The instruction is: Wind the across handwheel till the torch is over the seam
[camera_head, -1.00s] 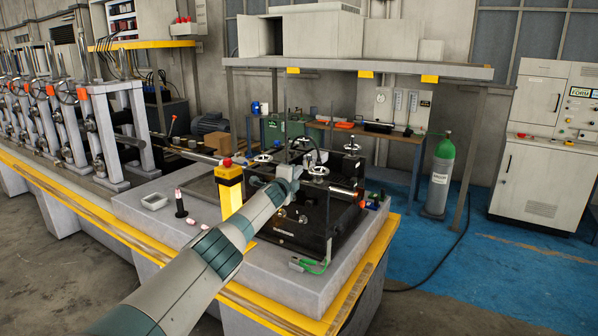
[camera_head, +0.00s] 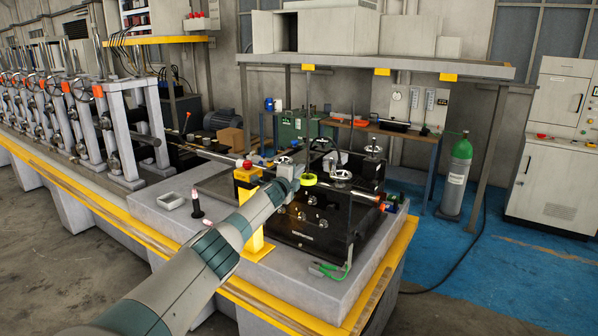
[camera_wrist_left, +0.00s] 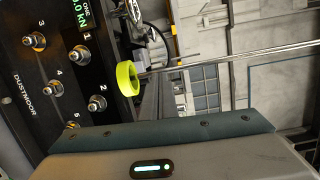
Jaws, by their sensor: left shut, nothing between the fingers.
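The black machine (camera_head: 310,236) on the grey bed carries several grey handwheels on top, among them one at the front (camera_head: 340,176) and one at the left (camera_head: 283,160). I cannot tell which is the across handwheel. A yellow-green ring (camera_head: 309,179) sits on an upright rod; it also shows in the left wrist view (camera_wrist_left: 128,79). My left gripper (camera_head: 296,181) is shut and empty, just left of the ring in the head view; I cannot tell if they touch. The torch and seam cannot be made out. My right gripper is not in view.
A yellow post with a red button (camera_head: 248,170) stands close behind my left arm. A dark upright holder (camera_head: 196,205) and a grey tray (camera_head: 170,201) are at the left. A numbered panel (camera_wrist_left: 62,72) shows in the wrist view.

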